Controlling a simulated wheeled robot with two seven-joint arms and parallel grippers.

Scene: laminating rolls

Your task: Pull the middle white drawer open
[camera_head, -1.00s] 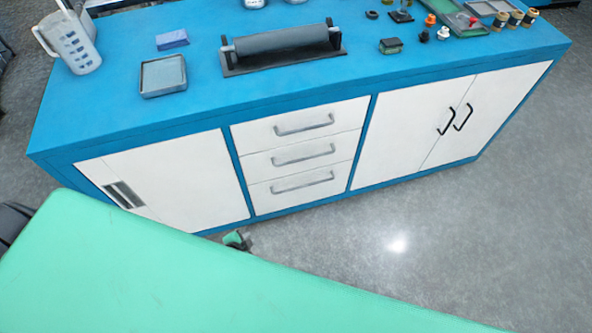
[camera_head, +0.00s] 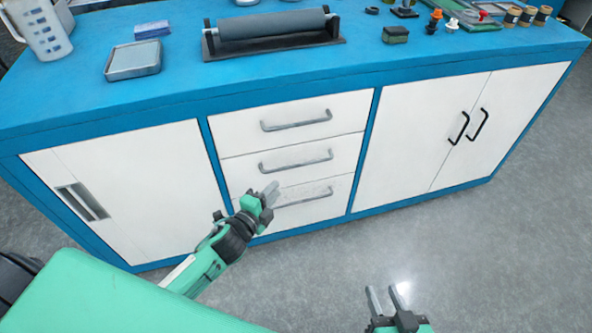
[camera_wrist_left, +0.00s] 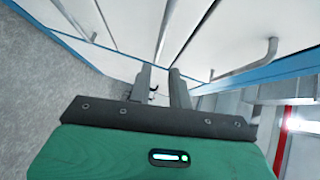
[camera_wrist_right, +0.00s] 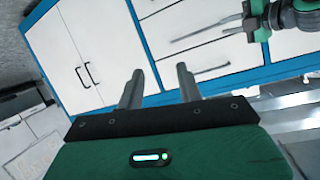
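The middle white drawer (camera_head: 240,170) is shut, flush between the top and bottom drawers, with a grey bar handle (camera_head: 296,161). My left gripper (camera_head: 270,190) is in front of the drawer stack, just below and left of that handle, covering part of the lower drawers. In the left wrist view its fingers (camera_wrist_left: 161,85) are apart with nothing between them; drawer handles show beyond, but I cannot tell which is which. My right gripper (camera_head: 387,300) is low over the floor, open and empty. Its parted fingers also show in the right wrist view (camera_wrist_right: 158,90).
The top drawer (camera_head: 235,130) and bottom drawer (camera_head: 335,205) are shut. A double-door cupboard (camera_head: 420,130) stands right of them, a sliding-door panel (camera_head: 150,190) left. A roller (camera_head: 270,25) and small items sit on the blue top (camera_head: 180,85). The grey floor (camera_head: 470,260) in front is clear.

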